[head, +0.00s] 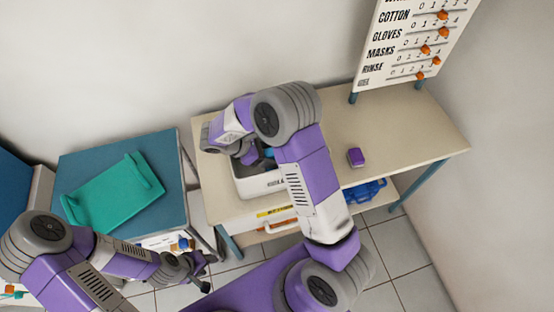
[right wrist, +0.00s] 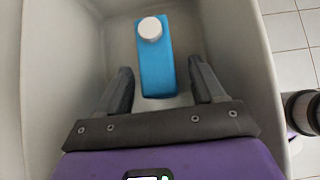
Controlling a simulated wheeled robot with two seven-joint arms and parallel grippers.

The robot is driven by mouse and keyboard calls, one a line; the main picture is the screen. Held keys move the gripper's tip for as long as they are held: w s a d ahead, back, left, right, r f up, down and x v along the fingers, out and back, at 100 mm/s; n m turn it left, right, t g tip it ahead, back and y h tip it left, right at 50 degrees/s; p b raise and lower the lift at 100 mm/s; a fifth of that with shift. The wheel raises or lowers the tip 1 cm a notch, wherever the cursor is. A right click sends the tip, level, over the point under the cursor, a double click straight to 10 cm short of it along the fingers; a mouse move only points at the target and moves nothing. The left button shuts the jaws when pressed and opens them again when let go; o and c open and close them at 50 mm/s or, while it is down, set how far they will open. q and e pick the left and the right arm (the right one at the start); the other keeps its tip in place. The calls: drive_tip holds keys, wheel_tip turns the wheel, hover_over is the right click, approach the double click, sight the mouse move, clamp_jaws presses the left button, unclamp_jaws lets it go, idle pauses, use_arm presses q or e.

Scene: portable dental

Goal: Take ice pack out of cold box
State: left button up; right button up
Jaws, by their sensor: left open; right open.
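The cold box (head: 258,185) is an open white box on the beige table. The ice pack (right wrist: 155,62) is a blue block with a round white cap, lying inside the box in the right wrist view. Only a bit of blue shows past my arm in the head view. My right gripper (right wrist: 160,70) is open inside the box, one finger to each side of the pack's near part, with gaps visible; depth to the pack is hard to tell. My left gripper (head: 202,273) is open and empty, low, in front of the blue-topped cabinet.
A teal tray (head: 113,193) lies on the blue-topped cabinet (head: 172,165). A small purple block (head: 356,157) sits on the beige table (head: 410,135), right of my arm. A supply board (head: 410,45) stands at the back. A blue basket (head: 365,190) is below. The table's right part is mostly clear.

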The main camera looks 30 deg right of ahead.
drive_tip(key=x, duration=0.3)
drive_tip(key=shift+d+f, duration=0.15)
clamp_jaws()
